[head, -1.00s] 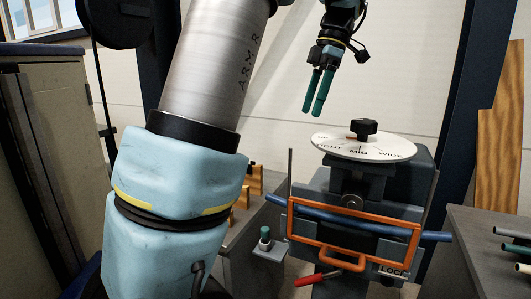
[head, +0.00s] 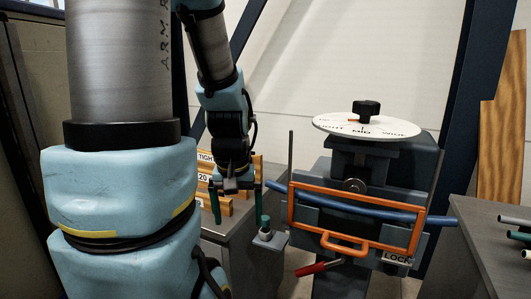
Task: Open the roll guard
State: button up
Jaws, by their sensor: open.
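The roll guard (head: 424,231) is an orange rectangular frame on the front of the grey bending machine (head: 372,156). It hangs down across the front, with a blue tube (head: 335,206) running behind it. An orange handle loop (head: 345,247) sticks out at its lower edge. My gripper (head: 237,219) is left of the machine, pointing down, with its two green fingers spread wide apart and nothing between them. It is apart from the guard, and my arm covers part of the scene at left.
A white dial with a black knob (head: 366,109) tops the machine. A red-handled lever (head: 317,268) and a LOCK label (head: 397,258) are below the guard. A right-hand bench (head: 487,242) holds tube pieces.

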aim_at(366, 243)
jog(key=k+j+u, duration=0.1)
jog(key=k, duration=0.35)
jog(key=l+u, duration=0.1)
jog(key=u, duration=0.35)
jog(key=l+u, duration=0.1)
jog(key=u, duration=0.4)
jog(key=k+l+u, duration=0.1)
jog(key=u, duration=0.35)
jog(key=k+l, duration=0.2)
jog(key=l+u, duration=0.05)
